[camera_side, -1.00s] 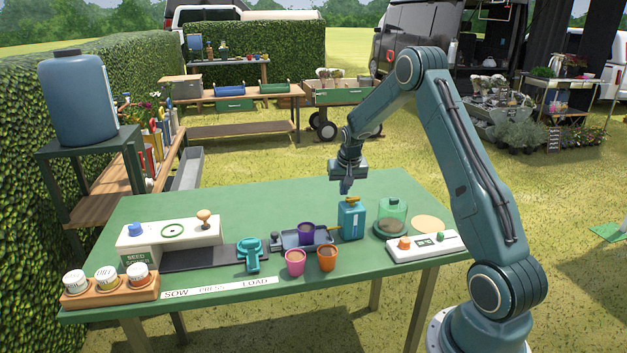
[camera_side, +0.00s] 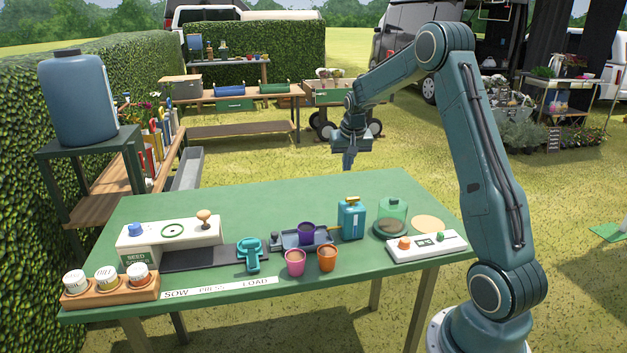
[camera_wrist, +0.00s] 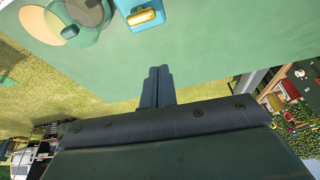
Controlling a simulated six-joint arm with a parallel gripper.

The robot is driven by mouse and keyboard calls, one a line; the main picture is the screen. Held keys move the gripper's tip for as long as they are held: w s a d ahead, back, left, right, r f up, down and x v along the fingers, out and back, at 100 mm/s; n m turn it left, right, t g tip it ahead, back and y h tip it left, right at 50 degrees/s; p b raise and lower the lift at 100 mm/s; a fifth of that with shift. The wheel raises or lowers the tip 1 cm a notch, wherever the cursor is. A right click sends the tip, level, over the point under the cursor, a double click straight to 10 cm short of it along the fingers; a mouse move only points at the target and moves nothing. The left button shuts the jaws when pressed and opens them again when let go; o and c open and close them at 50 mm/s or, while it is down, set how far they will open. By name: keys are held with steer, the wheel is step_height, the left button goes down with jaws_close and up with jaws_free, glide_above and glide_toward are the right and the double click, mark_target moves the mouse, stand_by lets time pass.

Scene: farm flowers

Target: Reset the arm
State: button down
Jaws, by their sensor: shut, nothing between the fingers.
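My gripper (camera_side: 348,165) is shut and empty. It is raised above the back edge of the green table (camera_side: 240,205), behind and above the blue watering can (camera_side: 351,220). In the wrist view the closed fingers (camera_wrist: 158,84) lie side by side with nothing between them, over bare table top. The blue can with its yellow handle also shows at the top of the wrist view (camera_wrist: 140,12), apart from the fingers.
On the table stand a glass dome (camera_side: 393,214), a white control box (camera_side: 427,243), a purple pot (camera_side: 306,232), a pink pot (camera_side: 295,262), an orange pot (camera_side: 327,257), a teal tool (camera_side: 250,254), a seed box (camera_side: 170,236) and a rack of jars (camera_side: 110,287). The table's back is clear.

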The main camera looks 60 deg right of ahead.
steer(key=shift+a+r, duration=0.1)
steer(key=shift+r, duration=0.1)
stand_by(0.3)
steer(key=s+a+r+n+t, duration=0.1)
steer(key=s+a+r+n, duration=0.2)
steer(key=a, duration=0.4)
steer(key=s+a+r+y, duration=0.1)
steer(key=s+a+r, duration=0.1)
steer(key=a+r, duration=0.45)
steer(key=s+a+r+n+t, duration=0.1)
steer(key=s+a+r+n, duration=0.15)
steer(key=a, duration=0.55)
steer(key=s+a+n+y, duration=0.1)
steer(key=s+a+n, duration=0.1)
steer(key=s+a, duration=0.4)
steer(key=s+a+n+t+y, duration=0.1)
steer(key=s+a+n, duration=0.1)
steer(key=s+a, duration=0.5)
steer(key=s, duration=0.4)
steer(key=shift+s, duration=0.3)
